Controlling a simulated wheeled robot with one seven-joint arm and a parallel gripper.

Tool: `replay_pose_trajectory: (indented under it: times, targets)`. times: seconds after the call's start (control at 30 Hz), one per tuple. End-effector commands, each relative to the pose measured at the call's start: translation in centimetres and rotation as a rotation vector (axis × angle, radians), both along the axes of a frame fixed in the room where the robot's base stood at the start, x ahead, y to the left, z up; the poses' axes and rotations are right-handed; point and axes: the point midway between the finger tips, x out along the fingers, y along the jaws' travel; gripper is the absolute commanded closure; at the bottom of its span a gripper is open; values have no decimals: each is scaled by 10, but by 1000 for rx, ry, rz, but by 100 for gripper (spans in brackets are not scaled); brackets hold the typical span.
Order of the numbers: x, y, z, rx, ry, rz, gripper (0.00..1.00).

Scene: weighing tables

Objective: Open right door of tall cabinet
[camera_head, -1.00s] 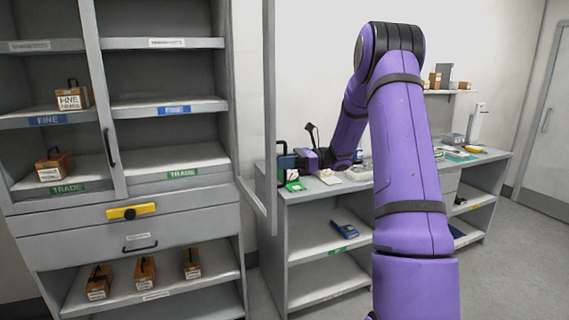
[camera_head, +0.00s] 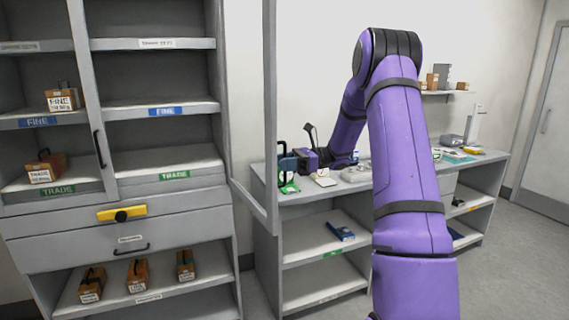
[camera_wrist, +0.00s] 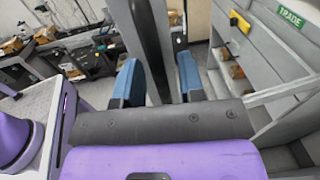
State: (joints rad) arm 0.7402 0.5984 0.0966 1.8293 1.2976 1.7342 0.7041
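The tall cabinet (camera_head: 168,49) stands at the left in the head view. Its right door (camera_head: 270,90) is swung well out from the opening and shows nearly edge-on as a grey frame. The right shelves are exposed. The left door (camera_head: 85,90), with its black handle (camera_head: 99,149), covers the left side. My gripper (camera_head: 287,166) is beside the outer edge of the right door, small and partly hidden. In the wrist view its two blue fingers (camera_wrist: 157,82) are apart, with the grey door upright (camera_wrist: 150,38) running between or just beyond them. Contact is unclear.
A grey side table (camera_head: 340,188) with shelves and small items stands right of the open door. Open floor (camera_head: 500,265) lies at the lower right.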

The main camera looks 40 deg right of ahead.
Motion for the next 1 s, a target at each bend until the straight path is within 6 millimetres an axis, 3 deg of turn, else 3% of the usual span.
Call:
replay_pose_trajectory:
  times: [0.27,0.7,1.0]
  targets:
    - [-2,-7,0,-1,-2,-2,64]
    - [-28,-78,0,-1,-1,-2,64]
    - [-37,-101,0,0,0,0,64]
